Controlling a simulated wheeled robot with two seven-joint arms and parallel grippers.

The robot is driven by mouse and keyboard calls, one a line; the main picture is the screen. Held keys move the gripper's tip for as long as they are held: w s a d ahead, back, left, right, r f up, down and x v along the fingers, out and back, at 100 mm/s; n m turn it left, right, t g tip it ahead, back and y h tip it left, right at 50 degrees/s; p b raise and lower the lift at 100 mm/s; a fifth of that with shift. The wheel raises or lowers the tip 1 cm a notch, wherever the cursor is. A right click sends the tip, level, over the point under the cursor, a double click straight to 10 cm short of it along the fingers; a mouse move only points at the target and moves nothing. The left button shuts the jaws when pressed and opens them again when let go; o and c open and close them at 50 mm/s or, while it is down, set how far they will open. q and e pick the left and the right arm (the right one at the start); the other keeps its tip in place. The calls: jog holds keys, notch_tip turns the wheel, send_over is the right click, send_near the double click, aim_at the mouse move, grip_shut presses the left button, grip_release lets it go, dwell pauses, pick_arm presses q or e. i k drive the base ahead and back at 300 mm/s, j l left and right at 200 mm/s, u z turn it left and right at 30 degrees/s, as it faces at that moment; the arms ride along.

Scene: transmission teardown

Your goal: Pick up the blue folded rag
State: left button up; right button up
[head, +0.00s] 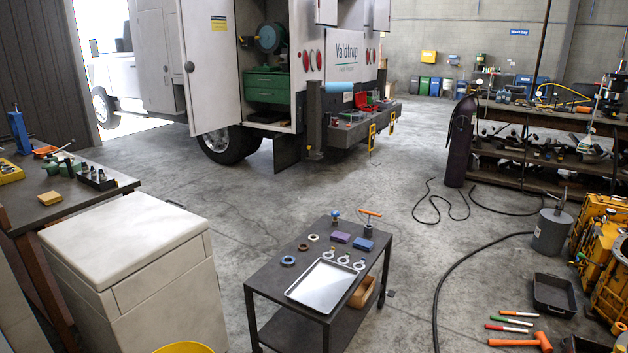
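A small dark cart (262,277) stands in the lower middle of the head view. On its top, near the far right corner, lies a small flat blue block that looks like the blue folded rag (363,244). A purple folded-looking piece (340,237) lies just left of it. An orange T-shaped handle (370,213) stands right behind the blue piece, close to it. Neither of my grippers is in view.
The cart top also holds a silver tray (320,287), several rings and a dark ring (288,261). A white cabinet (125,240) stands left of the cart. A black hose (445,290) and tools lie on the floor to the right.

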aim_at(363, 245)
jog(key=i+l+z, duration=0.1)
jog(key=i+l, duration=0.5)
jog(key=i+l+z, duration=0.1)
jog(key=i+l, duration=0.45)
jog(key=i+l+z, duration=0.1)
jog(key=i+l, duration=0.4)
jog(key=i, duration=0.15)
jog(key=i+l, duration=0.5)
jog(key=i+l+z, duration=0.15)
jog(key=i+l, duration=0.35)
